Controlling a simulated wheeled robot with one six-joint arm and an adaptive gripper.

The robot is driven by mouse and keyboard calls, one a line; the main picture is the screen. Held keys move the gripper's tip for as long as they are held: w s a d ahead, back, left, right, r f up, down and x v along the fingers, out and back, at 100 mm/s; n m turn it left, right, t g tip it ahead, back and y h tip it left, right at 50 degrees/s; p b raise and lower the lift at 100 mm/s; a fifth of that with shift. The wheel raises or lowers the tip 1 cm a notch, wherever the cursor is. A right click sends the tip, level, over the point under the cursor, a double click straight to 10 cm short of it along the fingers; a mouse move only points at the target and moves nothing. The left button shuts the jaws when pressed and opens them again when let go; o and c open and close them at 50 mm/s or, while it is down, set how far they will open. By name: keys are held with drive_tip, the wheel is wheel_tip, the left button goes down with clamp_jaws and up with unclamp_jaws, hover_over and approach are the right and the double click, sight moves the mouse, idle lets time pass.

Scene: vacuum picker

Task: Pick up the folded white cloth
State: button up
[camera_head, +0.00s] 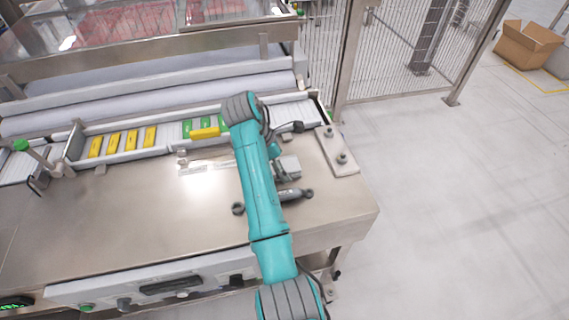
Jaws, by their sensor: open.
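A small pale grey-white block (288,167) lies on the steel worktop just right of my teal arm. It may be the folded white cloth, but it is too small to be sure. My arm reaches up from the bottom of the picture, over the worktop, and bends near the conveyor. I cannot make out my gripper's fingers, which seem hidden behind the arm, so their distance from the block does not show.
A dark tool (294,195) lies below the block, partly behind my arm. A conveyor (168,139) with yellow packs (131,140) and green packs (187,128) runs behind the worktop (130,215). A plate with knobs (337,152) is at right. The left worktop is mostly clear.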

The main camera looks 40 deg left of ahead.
drive_tip(key=shift+f, duration=0.25)
idle(0.6)
drive_tip(key=c, duration=1.1)
